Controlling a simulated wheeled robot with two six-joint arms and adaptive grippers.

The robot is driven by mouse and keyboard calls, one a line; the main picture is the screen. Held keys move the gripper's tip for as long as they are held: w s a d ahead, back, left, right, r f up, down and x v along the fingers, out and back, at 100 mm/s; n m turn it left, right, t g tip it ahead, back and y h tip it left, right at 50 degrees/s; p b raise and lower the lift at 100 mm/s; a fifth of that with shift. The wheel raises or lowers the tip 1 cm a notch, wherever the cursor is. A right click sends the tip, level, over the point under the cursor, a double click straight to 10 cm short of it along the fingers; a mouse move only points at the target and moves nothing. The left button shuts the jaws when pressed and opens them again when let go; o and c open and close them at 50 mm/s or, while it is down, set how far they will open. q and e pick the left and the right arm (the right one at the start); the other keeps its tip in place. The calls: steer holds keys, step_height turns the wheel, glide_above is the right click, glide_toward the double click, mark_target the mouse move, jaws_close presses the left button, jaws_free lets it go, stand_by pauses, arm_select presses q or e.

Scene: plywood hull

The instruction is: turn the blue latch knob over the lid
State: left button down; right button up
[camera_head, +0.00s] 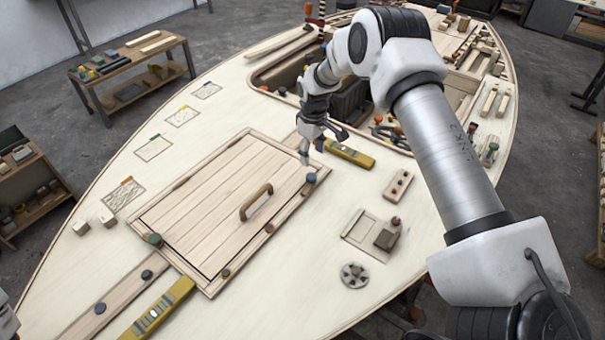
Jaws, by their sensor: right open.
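The wooden lid (205,215) lies shut on the pale plywood deck, with a curved handle (256,202) on it. The dark blue latch knob (311,178) sits at the right corner of the lid's frame. My right gripper (322,148) points down just behind this knob, with its fingers spread and nothing between them. One fingertip is close to the knob; I cannot tell whether it touches.
Other knobs on the lid frame are green (155,239), red (269,228) and olive (226,273). A yellow level (349,153) lies right beside my right gripper. An open hatch with tools is behind. Deck right of the lid holds small blocks and a round disc (354,275).

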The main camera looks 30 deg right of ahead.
mark_target(312, 176)
steer(key=shift+s+a+f+b, duration=0.1)
steer(key=shift+f+b, duration=0.2)
steer(key=shift+f, duration=0.15)
steer(key=f+b, duration=0.1)
steer(key=f, duration=0.1)
steer(key=f+b, duration=0.2)
steer(key=f, duration=0.1)
steer(key=f+b, duration=0.2)
steer(key=f, duration=0.1)
steer(key=shift+w, duration=0.25)
steer(key=shift+r, duration=0.1)
jaws_close()
